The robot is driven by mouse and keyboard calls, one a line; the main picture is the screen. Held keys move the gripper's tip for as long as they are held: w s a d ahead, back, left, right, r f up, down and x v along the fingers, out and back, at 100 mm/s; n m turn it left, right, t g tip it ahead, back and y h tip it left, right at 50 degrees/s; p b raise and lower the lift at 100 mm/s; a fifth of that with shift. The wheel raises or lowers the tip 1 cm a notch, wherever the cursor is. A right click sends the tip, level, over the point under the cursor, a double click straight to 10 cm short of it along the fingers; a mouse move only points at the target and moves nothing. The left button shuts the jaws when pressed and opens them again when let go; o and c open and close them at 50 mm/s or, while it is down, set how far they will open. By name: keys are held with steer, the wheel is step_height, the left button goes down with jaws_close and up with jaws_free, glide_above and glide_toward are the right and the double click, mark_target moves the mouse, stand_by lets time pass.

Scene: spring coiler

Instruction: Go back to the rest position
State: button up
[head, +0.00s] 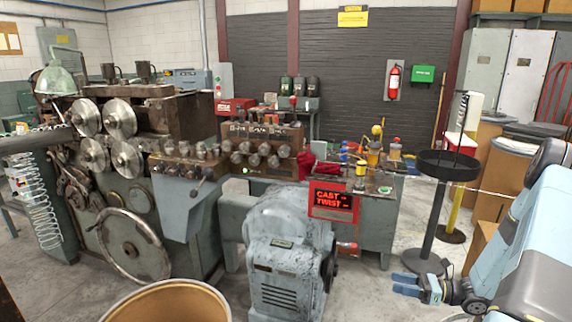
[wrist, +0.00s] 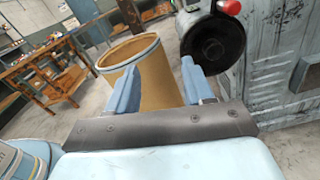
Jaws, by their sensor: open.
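My gripper (head: 406,284) is low at the right of the head view, at the end of my light blue arm. Its two blue fingers are apart with nothing between them. In the wrist view my gripper (wrist: 158,82) also shows open and empty. Beyond its fingers stand a tan drum (wrist: 140,62) and a grey machine housing (wrist: 275,60); both look apart from the fingers.
The spring coiler (head: 120,170) fills the left. A black round stand (head: 447,165) is behind my gripper. A tan drum (head: 170,302) is at the front.

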steer(key=s+a+r+n+g+h, duration=0.2)
steer(key=s+a+r+n+h, duration=0.1)
steer(key=r+n, duration=0.3)
steer(key=s+a+r+n+g+h, duration=0.3)
steer(key=a+r+h, duration=0.1)
steer(key=r, duration=0.5)
steer(key=s+a+r+n+g+h, duration=0.2)
steer(key=s+a+r+n+h, duration=0.1)
steer(key=r+n, duration=0.3)
steer(key=s+a+r+n+t+h, duration=0.2)
steer(key=s+r+n+t+h, duration=0.5)
steer(key=s+r, duration=0.7)
steer(key=shift+s+r+n, duration=0.35)
steer(key=shift+r+n, duration=0.45)
steer(key=shift+r, duration=0.6)
